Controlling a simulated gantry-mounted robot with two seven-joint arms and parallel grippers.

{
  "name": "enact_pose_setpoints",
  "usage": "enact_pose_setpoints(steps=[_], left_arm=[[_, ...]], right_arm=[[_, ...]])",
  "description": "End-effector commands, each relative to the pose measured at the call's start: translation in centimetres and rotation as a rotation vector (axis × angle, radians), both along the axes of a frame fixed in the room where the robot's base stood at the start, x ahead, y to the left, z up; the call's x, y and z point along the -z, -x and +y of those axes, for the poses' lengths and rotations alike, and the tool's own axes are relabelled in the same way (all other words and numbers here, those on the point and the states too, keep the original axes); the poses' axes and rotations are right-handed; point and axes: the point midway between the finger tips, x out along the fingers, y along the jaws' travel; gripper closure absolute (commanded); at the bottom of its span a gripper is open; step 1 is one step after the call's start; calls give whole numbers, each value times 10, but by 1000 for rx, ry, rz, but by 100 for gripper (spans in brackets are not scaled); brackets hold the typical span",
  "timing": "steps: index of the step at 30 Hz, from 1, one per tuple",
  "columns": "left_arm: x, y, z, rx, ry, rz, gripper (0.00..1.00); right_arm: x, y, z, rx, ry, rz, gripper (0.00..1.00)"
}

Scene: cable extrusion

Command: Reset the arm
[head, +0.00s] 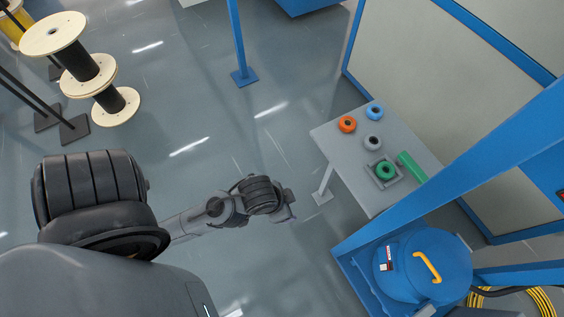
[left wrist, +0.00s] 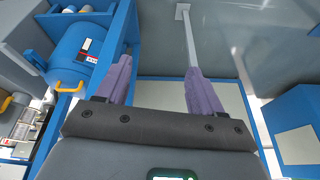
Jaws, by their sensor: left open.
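My left arm reaches out over the grey floor in the head view, and my left gripper (head: 288,206) is at its end, left of the table and apart from it. In the left wrist view my left gripper (left wrist: 160,72) shows two purple fingers spread apart, with nothing between them. My right gripper is in neither view.
A grey table (head: 341,134) holds an orange ring (head: 347,124), a blue ring (head: 374,112), a grey ring (head: 373,142), a green ring (head: 385,170) in a square holder and a green cylinder (head: 411,166). A blue machine (head: 400,262) stands nearby. Cable spools (head: 80,66) stand upper left. Floor between is clear.

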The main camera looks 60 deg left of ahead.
Motion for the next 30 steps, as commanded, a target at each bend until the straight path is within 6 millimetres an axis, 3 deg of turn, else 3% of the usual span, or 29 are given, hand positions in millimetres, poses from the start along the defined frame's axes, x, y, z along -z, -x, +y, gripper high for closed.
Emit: enact_pose_setpoints(steps=[4, 17, 23, 30], left_arm=[[-2, 10, -1, -5, 2, 40, 33], [-11, 10, -1, -5, 2, 40, 33], [-43, 10, -1, -4, 2, 40, 33], [-116, 10, -1, -4, 1, 41, 33]], right_arm=[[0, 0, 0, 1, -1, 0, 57], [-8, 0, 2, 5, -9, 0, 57], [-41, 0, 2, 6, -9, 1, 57], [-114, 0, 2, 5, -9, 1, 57]])
